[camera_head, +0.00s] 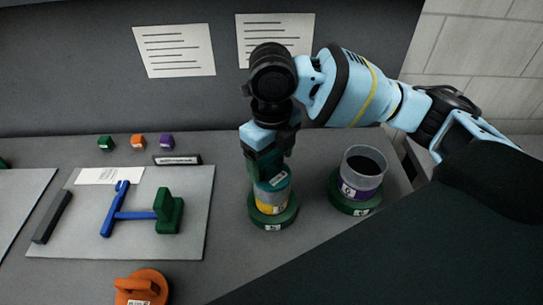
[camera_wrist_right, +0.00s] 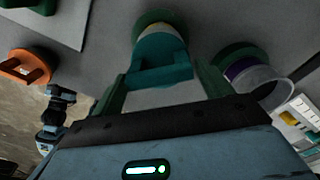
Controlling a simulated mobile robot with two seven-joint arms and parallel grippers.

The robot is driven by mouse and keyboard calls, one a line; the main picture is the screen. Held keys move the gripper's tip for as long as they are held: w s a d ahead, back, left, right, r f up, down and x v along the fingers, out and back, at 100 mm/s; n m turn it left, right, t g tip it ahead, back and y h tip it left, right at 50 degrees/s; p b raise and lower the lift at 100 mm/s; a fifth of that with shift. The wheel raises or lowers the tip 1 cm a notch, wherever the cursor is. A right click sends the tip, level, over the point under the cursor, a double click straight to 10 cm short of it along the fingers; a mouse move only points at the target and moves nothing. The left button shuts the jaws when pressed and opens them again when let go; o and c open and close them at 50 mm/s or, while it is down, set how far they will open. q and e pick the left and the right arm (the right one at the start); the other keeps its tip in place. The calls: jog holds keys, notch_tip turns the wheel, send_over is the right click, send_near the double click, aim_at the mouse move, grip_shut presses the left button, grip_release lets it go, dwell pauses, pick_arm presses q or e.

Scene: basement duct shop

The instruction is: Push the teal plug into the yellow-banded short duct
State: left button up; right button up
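The teal plug (camera_head: 275,181) sits upright at the mouth of the yellow-banded short duct (camera_head: 270,206), whose foot is in a green round base. The plug's lower part seems to be inside the clear wall; how deep is hard to tell. My right gripper (camera_head: 266,163) points down over the plug. The duct is mostly hidden behind the plug there. My left gripper does not clearly show.
A purple-banded clear duct (camera_head: 361,178) stands close at right in its own green base. At left, a grey mat (camera_head: 90,244) bears a blue tool (camera_head: 125,213), a green block (camera_head: 168,211) and a dark bar. An orange handled plug (camera_head: 141,287) lies at the front.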

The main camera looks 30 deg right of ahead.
jog(key=shift+o, duration=1.1)
notch_tip(320, 180, up, 8)
jog(key=shift+f, duration=0.1)
